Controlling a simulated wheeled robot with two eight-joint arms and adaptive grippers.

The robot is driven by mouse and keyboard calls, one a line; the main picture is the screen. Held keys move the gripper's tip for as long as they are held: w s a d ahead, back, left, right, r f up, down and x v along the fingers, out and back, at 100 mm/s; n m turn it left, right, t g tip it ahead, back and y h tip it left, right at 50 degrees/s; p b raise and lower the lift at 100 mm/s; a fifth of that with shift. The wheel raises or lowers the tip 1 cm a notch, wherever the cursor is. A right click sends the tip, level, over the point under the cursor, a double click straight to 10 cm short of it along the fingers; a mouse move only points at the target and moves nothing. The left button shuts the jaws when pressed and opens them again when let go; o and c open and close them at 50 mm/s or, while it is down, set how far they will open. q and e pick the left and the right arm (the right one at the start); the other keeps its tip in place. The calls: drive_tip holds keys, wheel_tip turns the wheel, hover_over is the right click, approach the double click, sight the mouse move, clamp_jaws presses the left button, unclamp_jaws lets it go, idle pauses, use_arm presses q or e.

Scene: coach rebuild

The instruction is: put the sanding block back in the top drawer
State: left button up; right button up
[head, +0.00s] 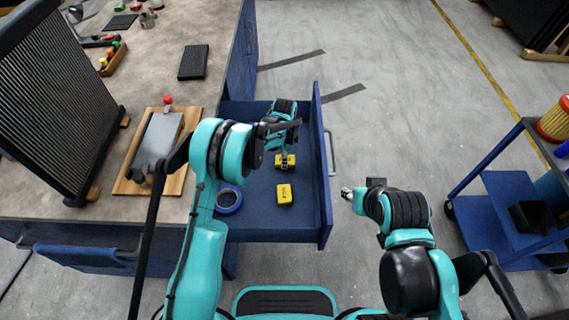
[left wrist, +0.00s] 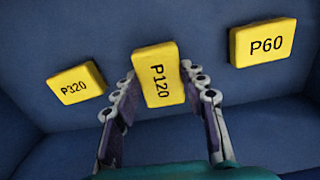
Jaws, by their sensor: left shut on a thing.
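The top drawer (head: 262,225) is open, blue inside. In the left wrist view, my left gripper (left wrist: 158,95) is shut on a yellow sanding block marked P120 (left wrist: 158,75). A P320 block (left wrist: 77,82) is left of it and a P60 block (left wrist: 263,43) right of it, both in the drawer. In the head view, my left gripper (head: 284,164) is over the drawer at a yellow block (head: 291,161); another yellow block (head: 284,194) lies nearer. I cannot tell whether the held block touches the drawer floor. My right gripper (head: 348,193) is outside the drawer; its fingers are too small to judge.
A blue tape roll (head: 229,199) lies in the drawer's near left. The workbench (head: 150,82) holds a wooden board (head: 127,185), a dark pad (head: 194,62) and a tall finned panel (head: 60,95). A blue cart (head: 500,205) stands right. Floor between is clear.

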use_arm(q)
wheel_tip(320, 180, down, 3)
drive_tip(key=shift+r, duration=0.3)
drive_tip(key=shift+f+b, duration=0.25)
drive_tip(key=shift+b, duration=0.2)
drive_tip(key=o, duration=1.2)
drive_tip(key=shift+r, duration=0.1)
